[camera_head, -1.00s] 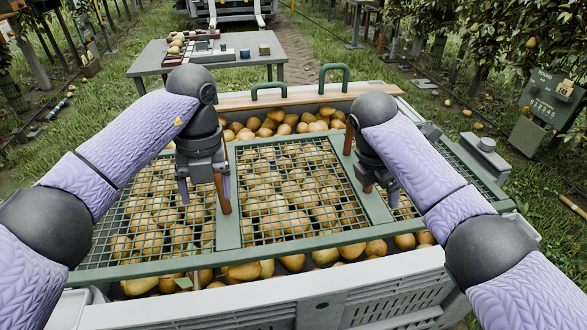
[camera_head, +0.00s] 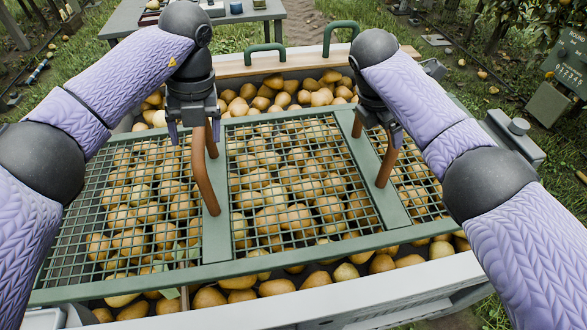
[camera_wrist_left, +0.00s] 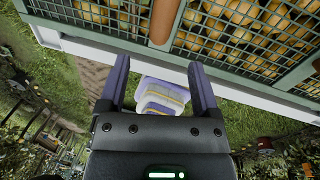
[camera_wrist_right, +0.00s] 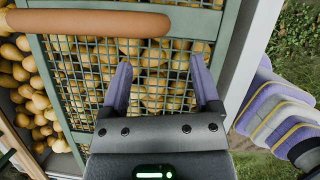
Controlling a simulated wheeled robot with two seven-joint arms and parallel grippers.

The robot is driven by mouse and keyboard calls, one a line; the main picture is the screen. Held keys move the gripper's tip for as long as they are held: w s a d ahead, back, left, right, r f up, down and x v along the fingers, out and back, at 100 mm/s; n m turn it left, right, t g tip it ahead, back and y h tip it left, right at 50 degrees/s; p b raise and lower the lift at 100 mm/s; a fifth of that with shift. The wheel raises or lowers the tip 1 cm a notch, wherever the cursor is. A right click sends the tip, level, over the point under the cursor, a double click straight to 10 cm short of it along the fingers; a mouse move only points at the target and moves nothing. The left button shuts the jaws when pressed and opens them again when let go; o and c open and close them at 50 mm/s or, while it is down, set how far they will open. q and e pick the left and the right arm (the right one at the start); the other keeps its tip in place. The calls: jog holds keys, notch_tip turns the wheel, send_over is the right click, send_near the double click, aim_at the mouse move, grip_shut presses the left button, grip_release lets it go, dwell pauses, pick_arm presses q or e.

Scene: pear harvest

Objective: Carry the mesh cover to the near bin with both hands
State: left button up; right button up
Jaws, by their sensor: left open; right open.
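The mesh cover (camera_head: 217,240) is a green frame with wire mesh and two brown handles. It lies over the pear-filled bin (camera_head: 330,304), with pears showing past its far and near edges. My left gripper (camera_head: 193,132) is open and empty at the far end of the left handle (camera_head: 204,182). In the left wrist view, this handle (camera_wrist_left: 163,20) is beyond the fingertips, not between them. My right gripper (camera_head: 378,125) is open by the right handle (camera_head: 386,162). In the right wrist view, that handle (camera_wrist_right: 90,22) is also beyond the fingertips.
A wooden board (camera_head: 290,64) with green loops (camera_head: 265,54) spans the bin's far side. A grey table (camera_head: 228,15) stands behind it. A green box (camera_head: 553,98) stands at the right. Grass (camera_head: 55,80) lies at the left.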

aim_at(198, 158)
pick_arm(q)
jog(key=f, duration=0.2)
jog(key=a+f, duration=0.1)
jog(key=f, duration=0.4)
jog(key=shift+s+a+f, duration=0.15)
jog(key=shift+s+f, duration=0.05)
jog(key=shift+f, duration=0.15)
pick_arm(e)
jog(key=x, duration=0.8)
pick_arm(q)
grip_shut()
pick_arm(e)
grip_shut()
jog(key=shift+r, duration=0.1)
